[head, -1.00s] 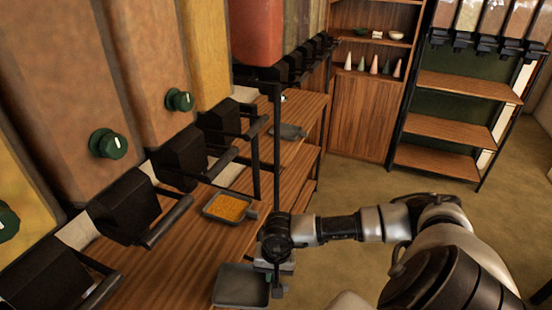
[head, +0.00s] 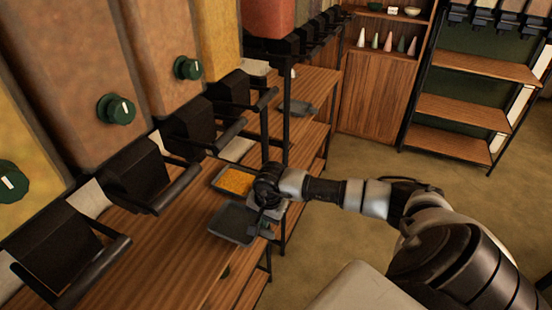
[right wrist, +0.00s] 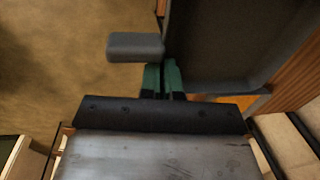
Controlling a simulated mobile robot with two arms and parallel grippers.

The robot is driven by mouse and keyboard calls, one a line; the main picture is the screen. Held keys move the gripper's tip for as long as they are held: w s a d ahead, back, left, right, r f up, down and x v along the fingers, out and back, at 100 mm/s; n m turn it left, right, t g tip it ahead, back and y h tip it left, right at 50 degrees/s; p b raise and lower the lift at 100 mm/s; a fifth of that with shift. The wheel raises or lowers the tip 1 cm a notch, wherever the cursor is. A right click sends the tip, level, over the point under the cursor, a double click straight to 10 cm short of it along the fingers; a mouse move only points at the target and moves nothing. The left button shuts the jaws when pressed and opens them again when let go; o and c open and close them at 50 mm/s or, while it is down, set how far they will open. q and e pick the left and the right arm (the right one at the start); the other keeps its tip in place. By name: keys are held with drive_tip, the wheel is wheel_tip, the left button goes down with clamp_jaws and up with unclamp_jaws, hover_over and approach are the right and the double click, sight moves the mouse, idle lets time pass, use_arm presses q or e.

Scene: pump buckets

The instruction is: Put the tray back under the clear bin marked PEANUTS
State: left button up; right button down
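A dark grey empty tray (head: 232,222) shows over the front edge of the wooden counter; whether it touches the counter I cannot tell. My right gripper (head: 266,212) is at its right side. In the right wrist view the green fingertips (right wrist: 164,76) are close together at the tray's handle (right wrist: 136,46), shut on it; the tray (right wrist: 225,45) fills the upper right. My left gripper is not in view. Large bins (head: 150,55) with orange-brown and yellow contents stand along the left. No PEANUTS marking can be read.
A tray with orange contents (head: 234,181) stands just beyond the grey tray. Black dispensers with handles (head: 150,175) overhang the counter (head: 165,240). A dark post (head: 287,110) rises behind my gripper. Another grey tray (head: 303,109) lies farther back. Open floor (head: 350,200) is at right.

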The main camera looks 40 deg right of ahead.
sight(236, 214)
drive_tip(key=w, duration=0.2)
drive_tip(key=w+a+b, duration=0.1)
drive_tip(key=w, duration=0.1)
drive_tip(key=w+a+f+b, duration=0.1)
drive_tip(key=shift+w+a, duration=0.25)
drive_tip(key=shift+w, duration=0.15)
drive_tip(key=shift+w+a+f+b, duration=0.25)
drive_tip(key=shift+w+f+b, duration=0.35)
drive_tip(key=shift+b, duration=0.55)
drive_tip(key=shift+w+a+b, duration=0.25)
drive_tip(key=shift+w+b, duration=0.45)
drive_tip(key=shift+w, duration=0.15)
drive_tip(key=shift+r, duration=0.1)
drive_tip(key=shift+f+b, duration=0.4)
drive_tip(key=shift+b, duration=0.05)
drive_tip(key=c, duration=1.3)
unclamp_jaws()
drive_tip(key=r, duration=0.3)
drive_tip(key=s+r+b, duration=0.1)
drive_tip(key=r, duration=0.6)
drive_tip(key=shift+s+d+r+b, duration=0.2)
drive_tip(key=shift+r+b, duration=0.2)
